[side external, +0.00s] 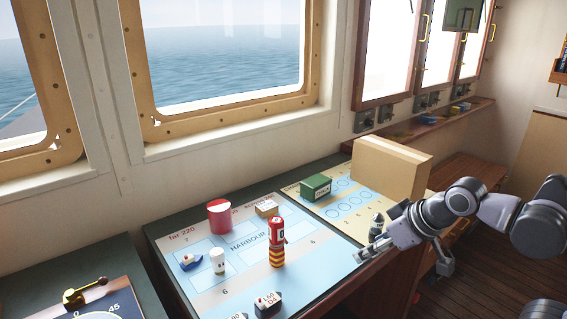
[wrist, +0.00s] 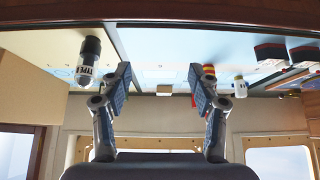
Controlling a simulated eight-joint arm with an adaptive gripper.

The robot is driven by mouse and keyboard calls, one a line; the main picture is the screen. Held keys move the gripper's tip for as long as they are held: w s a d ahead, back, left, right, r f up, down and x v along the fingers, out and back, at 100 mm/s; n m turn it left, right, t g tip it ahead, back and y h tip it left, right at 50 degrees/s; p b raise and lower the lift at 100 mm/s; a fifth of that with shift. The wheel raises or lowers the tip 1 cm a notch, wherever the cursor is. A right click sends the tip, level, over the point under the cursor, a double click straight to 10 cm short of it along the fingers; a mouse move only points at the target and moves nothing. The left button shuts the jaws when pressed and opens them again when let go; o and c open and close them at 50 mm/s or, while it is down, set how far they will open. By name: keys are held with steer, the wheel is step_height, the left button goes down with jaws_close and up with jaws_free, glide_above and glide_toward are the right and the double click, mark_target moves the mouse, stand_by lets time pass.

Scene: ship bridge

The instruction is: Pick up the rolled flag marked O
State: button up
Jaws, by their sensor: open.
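In the side view, an upright red roll (side external: 278,232) with a small white label stands on the harbour chart; its letter is too small to read surely. Its lower part has yellow and red stripes. In the wrist view, a red and yellow striped piece (wrist: 209,70) shows partly behind the right finger. My gripper (side external: 369,250) is at the chart's right edge, to the right of the red roll and apart from it. In the wrist view, my gripper (wrist: 160,82) is open, its two fingers wide apart with nothing held between them.
A dark capped cylinder (wrist: 88,60) stands close to my gripper. A green box (side external: 315,187) and a tan box (side external: 388,170) stand behind.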

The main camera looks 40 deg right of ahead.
steer(key=n+g+y, duration=0.3)
steer(key=n+g, duration=0.1)
steer(key=n, duration=0.3)
glide_toward(278, 219)
steer(key=a, duration=0.1)
steer(key=x, duration=0.4)
steer(key=shift+f, duration=0.3)
steer(key=shift+t, duration=0.3)
steer(key=shift+d+x, duration=0.2)
steer(key=shift+x, duration=1.3)
steer(key=shift+d+x, duration=0.15)
steer(key=shift+x, duration=1.4)
steer(key=shift+f, duration=0.1)
jaws_close()
